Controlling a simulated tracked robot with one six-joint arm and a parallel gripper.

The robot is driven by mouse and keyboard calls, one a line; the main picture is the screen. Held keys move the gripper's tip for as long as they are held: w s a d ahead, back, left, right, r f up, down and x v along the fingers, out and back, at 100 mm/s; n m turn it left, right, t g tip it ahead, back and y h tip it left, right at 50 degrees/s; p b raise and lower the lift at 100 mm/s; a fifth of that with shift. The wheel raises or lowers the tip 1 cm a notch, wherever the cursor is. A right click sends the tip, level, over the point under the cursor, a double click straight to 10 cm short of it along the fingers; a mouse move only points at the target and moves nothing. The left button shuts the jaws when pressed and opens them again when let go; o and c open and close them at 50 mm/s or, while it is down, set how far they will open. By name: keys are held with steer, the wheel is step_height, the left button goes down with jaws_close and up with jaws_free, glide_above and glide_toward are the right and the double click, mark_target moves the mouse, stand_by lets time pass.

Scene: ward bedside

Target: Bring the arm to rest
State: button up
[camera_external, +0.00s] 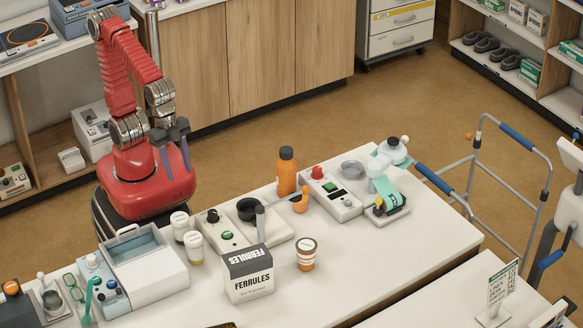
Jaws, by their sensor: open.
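My arm is red with silver joints and stands at the left, behind the white table (420,250). It is folded up, with the elbow high and the forearm coming down at the front. My gripper (172,145) has dark grey fingers and hangs just in front of my red base, above and behind the table's back edge. It is open, and I see nothing between its fingers. It touches none of the table's objects.
Near my gripper on the table are two small white-capped jars (194,246), a white box (150,265) and a device with a green button (228,236). An orange bottle (287,172) and a ferrules box (248,274) stand further right. A walker (480,160) stands beyond the table.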

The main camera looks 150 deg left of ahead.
steer(key=s+d+r+m+t, duration=0.1)
steer(key=s+d+r+t, duration=0.1)
steer(key=s, duration=0.4)
steer(key=shift+s+d+t, duration=0.3)
steer(key=shift+s+d, duration=0.05)
steer(key=shift+d, duration=0.35)
steer(key=shift+r, duration=0.1)
stand_by(1.2)
